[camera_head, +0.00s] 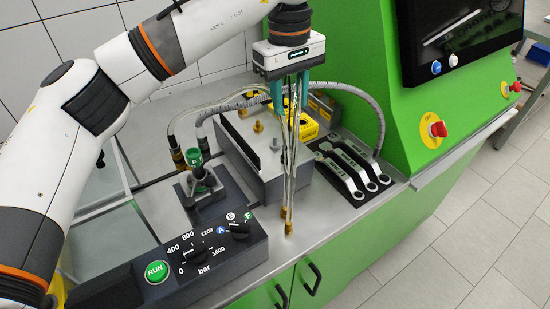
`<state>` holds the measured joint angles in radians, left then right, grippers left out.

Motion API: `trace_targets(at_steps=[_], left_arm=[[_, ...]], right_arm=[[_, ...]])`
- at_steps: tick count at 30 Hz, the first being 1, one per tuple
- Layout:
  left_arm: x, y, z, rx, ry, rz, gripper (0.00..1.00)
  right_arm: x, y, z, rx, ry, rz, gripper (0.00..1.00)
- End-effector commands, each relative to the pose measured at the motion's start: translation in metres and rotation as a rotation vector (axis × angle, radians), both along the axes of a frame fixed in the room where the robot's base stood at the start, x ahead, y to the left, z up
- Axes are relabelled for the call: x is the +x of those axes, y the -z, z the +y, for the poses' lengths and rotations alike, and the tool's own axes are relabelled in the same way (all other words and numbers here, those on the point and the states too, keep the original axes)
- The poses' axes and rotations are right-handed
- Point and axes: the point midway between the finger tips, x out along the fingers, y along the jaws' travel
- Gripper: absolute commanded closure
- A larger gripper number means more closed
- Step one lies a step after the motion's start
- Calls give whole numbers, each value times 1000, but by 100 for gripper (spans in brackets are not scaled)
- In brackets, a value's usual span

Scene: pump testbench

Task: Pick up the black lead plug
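My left gripper (290,108) points down from the top of the picture, its teal fingers apart above the bench. Thin silvery strands (291,160) run down between or behind the fingers and end in brass-coloured tips (288,227) near the bench's front edge. I cannot tell whether the fingers grip them. I cannot clearly make out a black lead plug; the area around the fingers is crowded and partly hidden. My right gripper is not in view.
A grey block (268,165) with brass fittings stands below the gripper, with a yellow box (303,127) behind. Hoses (232,102) loop around. Wrenches lie on a black tray (374,194). A control box (190,264) and a green-topped fitting (196,158) stand left. A red emergency button (438,130) is right.

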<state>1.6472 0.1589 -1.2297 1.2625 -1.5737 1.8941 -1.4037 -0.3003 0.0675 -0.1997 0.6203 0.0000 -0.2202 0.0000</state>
Motion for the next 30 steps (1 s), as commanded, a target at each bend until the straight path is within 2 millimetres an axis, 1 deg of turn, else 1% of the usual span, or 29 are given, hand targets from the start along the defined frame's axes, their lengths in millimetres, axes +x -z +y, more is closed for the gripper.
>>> trace_targets(at_steps=[4,9,13,20,25,27,30], left_arm=[[1,9,7,50,-12,-11,60],[0,38,7,50,-12,-9,60],[0,57,7,48,-12,-10,60],[0,74,6,47,-12,-9,60],[-3,99,2,46,-11,-6,60],[-3,109,2,47,-12,-8,60],[-2,117,2,45,-12,-11,60]], right_arm=[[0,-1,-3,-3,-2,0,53],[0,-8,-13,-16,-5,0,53],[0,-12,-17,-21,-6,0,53],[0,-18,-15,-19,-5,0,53],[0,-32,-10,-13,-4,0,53],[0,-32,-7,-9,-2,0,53],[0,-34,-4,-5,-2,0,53]])
